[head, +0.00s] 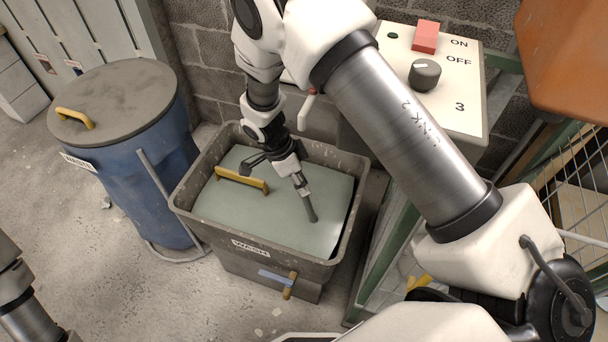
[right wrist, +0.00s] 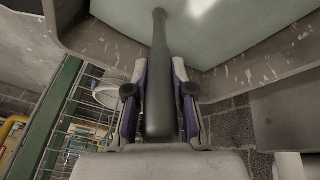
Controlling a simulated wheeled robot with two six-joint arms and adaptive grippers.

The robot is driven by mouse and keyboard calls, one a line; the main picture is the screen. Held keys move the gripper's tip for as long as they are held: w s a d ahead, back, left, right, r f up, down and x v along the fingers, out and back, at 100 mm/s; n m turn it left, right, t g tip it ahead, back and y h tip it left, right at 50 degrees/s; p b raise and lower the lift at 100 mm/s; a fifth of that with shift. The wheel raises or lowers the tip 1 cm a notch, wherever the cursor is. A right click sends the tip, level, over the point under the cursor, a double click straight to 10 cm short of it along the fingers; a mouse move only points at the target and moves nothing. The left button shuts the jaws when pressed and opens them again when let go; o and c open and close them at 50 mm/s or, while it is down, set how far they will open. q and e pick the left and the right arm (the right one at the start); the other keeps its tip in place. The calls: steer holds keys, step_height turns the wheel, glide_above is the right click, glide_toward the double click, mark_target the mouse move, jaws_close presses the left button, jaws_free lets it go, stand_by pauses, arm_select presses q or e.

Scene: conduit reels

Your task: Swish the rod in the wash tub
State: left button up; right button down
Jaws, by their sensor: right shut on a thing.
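The wash tub (head: 340,262) is a grey worn box labelled WASH, standing on the floor in the middle of the head view. A flat pale green panel (head: 240,215) with a yellow handle (head: 241,180) on it fills the tub's opening and looks like a lid. My right gripper (head: 299,180) is over the tub, shut on a dark grey rod (head: 310,207). The rod slants down, its free end over the panel; I cannot tell whether it touches. The right wrist view shows the rod (right wrist: 159,60) between both fingers. My left gripper is out of view.
A blue bin (head: 150,175) with a yellow-handled lid stands close left of the tub. A control panel (head: 440,75) with a red switch and dark knob is behind right. A green-framed mesh rack (head: 382,245) stands at right. The floor at front left is mostly clear.

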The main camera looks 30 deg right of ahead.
step_height(320, 180, up, 17)
steer(key=w+d+p, duration=0.2)
steer(key=p, duration=0.9)
steer(key=shift+d+r, duration=0.2)
steer(key=shift+d, duration=0.05)
steer(key=shift+w, duration=0.2)
